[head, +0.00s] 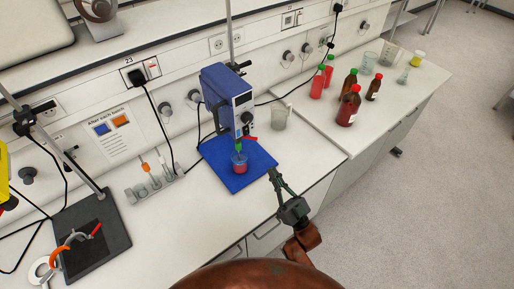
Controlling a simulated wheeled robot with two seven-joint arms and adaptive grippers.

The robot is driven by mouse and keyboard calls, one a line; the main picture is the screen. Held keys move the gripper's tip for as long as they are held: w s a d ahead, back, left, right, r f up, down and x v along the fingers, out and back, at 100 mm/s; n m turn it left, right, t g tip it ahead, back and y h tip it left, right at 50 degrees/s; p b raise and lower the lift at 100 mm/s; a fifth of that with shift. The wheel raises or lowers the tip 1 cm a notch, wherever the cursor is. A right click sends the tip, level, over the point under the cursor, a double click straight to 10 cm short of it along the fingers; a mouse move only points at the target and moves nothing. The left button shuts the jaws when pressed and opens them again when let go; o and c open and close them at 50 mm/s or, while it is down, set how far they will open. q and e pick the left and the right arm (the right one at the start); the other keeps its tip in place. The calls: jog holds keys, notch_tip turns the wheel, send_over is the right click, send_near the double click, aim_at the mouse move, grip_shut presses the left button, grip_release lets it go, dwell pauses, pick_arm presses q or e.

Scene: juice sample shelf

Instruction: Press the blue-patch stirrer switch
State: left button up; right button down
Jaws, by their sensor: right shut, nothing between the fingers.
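The blue stirrer (228,98) stands on the bench near the wall, with a small display and a dark knob (246,117) on its front. Its head hangs over a cup of red liquid (239,164) on a blue mat (262,162). A wall sign (110,130) carries a blue patch (102,128) and an orange patch. I cannot make out a separate blue-patch switch. My right gripper (273,172) is shut and empty, just right of the mat's edge and apart from the stirrer. My left gripper is not in view.
Red and brown bottles (348,107) stand farther right. A plugged wall socket (137,76) has its black cable hanging behind a small rack (155,180). A dark stand base (90,238) lies at the left. The bench front between is clear.

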aim_at(247, 132)
jog(key=p+x, duration=0.1)
jog(key=x, duration=0.3)
jog(key=w+f+p+x, duration=0.1)
jog(key=x, duration=0.3)
jog(key=a+f+p+x, duration=0.1)
jog(key=x, duration=0.3)
jog(key=shift+w+a+r, duration=0.1)
jog(key=shift+w+a, duration=0.1)
jog(key=shift+w, duration=0.25)
